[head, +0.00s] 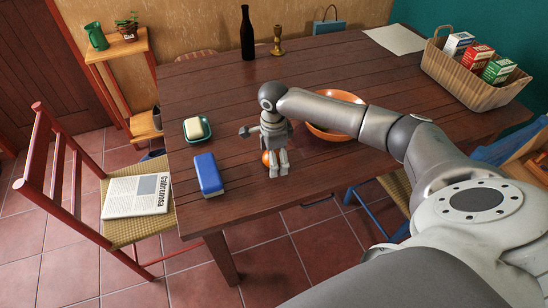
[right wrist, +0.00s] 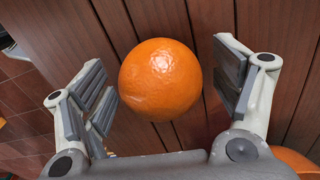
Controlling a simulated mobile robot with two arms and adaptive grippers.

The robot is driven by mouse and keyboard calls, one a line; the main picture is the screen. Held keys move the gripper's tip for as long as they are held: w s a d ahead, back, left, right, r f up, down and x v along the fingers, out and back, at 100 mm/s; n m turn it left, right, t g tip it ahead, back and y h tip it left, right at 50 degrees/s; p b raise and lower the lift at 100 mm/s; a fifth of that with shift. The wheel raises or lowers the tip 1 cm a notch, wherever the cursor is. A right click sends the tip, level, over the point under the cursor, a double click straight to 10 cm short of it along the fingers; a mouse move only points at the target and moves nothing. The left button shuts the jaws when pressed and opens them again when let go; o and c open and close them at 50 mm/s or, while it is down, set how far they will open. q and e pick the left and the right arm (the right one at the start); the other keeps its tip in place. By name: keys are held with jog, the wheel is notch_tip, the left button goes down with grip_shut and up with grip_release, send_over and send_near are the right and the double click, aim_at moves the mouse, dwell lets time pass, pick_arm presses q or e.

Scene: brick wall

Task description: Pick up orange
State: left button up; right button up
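The orange (right wrist: 160,79) sits on the dark wooden table between the spread fingers of my right gripper (right wrist: 163,92) in the right wrist view. A gap shows on both sides of it, so the fingers are open and do not touch it. In the head view my right gripper (head: 278,163) points down near the table's front edge, and only a small part of the orange (head: 265,158) shows behind the fingers. My left gripper is not in view.
A chair (head: 125,205) is at left.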

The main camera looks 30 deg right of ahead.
jog(key=c, duration=1.2)
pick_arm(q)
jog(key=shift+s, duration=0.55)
pick_arm(e)
jog(key=shift+o, duration=0.2)
jog(key=shift+r, duration=0.1)
